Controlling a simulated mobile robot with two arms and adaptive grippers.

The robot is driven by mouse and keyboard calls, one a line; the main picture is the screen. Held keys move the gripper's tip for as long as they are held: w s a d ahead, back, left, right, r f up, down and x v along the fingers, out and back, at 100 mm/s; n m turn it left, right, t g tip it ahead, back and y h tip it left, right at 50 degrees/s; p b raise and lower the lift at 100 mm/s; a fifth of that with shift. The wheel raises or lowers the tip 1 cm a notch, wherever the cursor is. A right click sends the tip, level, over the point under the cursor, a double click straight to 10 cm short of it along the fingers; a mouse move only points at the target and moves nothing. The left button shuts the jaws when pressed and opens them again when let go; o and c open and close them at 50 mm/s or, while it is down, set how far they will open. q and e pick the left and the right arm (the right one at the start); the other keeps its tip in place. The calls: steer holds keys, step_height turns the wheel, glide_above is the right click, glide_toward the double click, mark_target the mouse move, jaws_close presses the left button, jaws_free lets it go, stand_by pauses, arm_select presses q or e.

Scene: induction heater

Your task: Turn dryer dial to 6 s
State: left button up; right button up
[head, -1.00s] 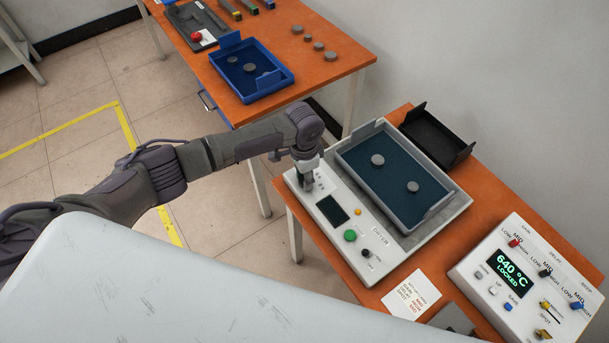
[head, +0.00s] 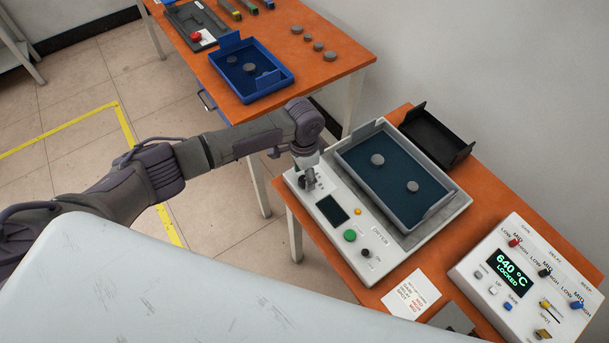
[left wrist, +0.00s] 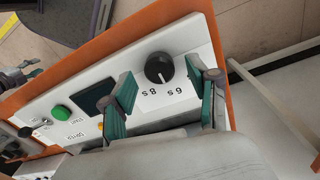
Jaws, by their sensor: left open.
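The dryer (head: 385,242) is a pale panel at the near edge of the orange table. Its black dial (left wrist: 159,68) shows in the left wrist view, with the labels 8 s and 6 s printed beside it. A pale mark on the dial faces the labels; which one it points at is too small to tell. My left gripper (left wrist: 162,76) is open, with its teal fingers either side of the dial and apart from it. In the head view my left gripper (head: 306,182) hides most of the dial. A teal gripper-like part, perhaps my right gripper (left wrist: 20,77), shows at the left edge.
A dryer screen (head: 332,211), green button (head: 350,236) and small black knob (head: 367,253) lie near the dial. A grey tray (head: 425,212) with two discs rests on the dryer. A black tray (head: 452,148) stands behind.

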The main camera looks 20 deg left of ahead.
mark_target(304, 177)
arm_select(q)
step_height(304, 177, up, 11)
steer(key=shift+a, duration=0.15)
steer(key=shift+w+f, duration=0.1)
stand_by(0.4)
